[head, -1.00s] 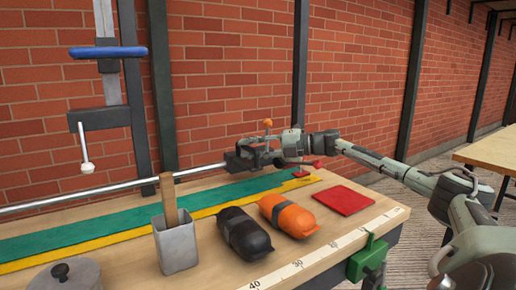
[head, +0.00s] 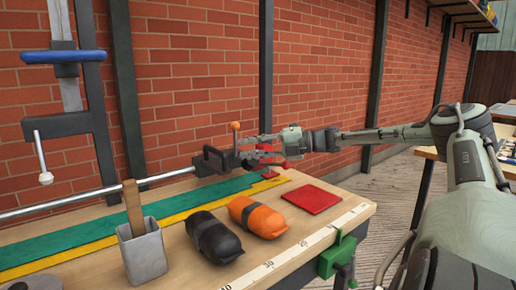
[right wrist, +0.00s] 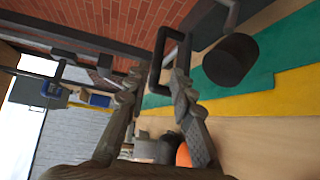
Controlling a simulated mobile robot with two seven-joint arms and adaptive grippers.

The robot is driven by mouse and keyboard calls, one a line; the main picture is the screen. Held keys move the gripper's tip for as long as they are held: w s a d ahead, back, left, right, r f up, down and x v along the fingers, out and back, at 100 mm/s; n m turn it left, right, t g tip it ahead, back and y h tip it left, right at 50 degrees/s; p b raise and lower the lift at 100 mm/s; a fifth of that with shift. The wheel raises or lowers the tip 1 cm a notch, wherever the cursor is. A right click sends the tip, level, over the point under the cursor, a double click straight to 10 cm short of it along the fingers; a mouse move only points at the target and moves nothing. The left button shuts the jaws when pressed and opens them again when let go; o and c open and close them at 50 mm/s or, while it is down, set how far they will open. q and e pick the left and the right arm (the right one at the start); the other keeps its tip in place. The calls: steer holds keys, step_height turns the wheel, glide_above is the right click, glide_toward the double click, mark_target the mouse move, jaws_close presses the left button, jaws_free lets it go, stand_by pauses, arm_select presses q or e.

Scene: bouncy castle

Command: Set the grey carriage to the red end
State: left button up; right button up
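The grey carriage (head: 214,161), a dark block, sits on the shiny rail (head: 165,176) near its right end. A lever with an orange knob (head: 235,127) stands beside it. Red parts (head: 268,149) show at the rail's right end, partly behind my right gripper (head: 246,151). In the right wrist view, the fingers of my right gripper (right wrist: 157,84) are apart. One bar of a dark loop handle (right wrist: 155,62) shows between them; I cannot tell whether they touch it. A dark cylinder (right wrist: 230,61) is beside the loop. My left gripper is not in view.
The bench holds a green strip (head: 110,222), a yellow strip (head: 150,223), a black bundle (head: 213,238), an orange bundle (head: 258,216), a red mat (head: 312,198) and a grey cup (head: 142,254) with a wooden stick. A green clamp (head: 338,256) grips the front edge.

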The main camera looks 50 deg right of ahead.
steer(key=v, duration=0.2)
steer(key=shift+s+d, duration=0.25)
steer(key=shift+s, duration=0.05)
stand_by(0.5)
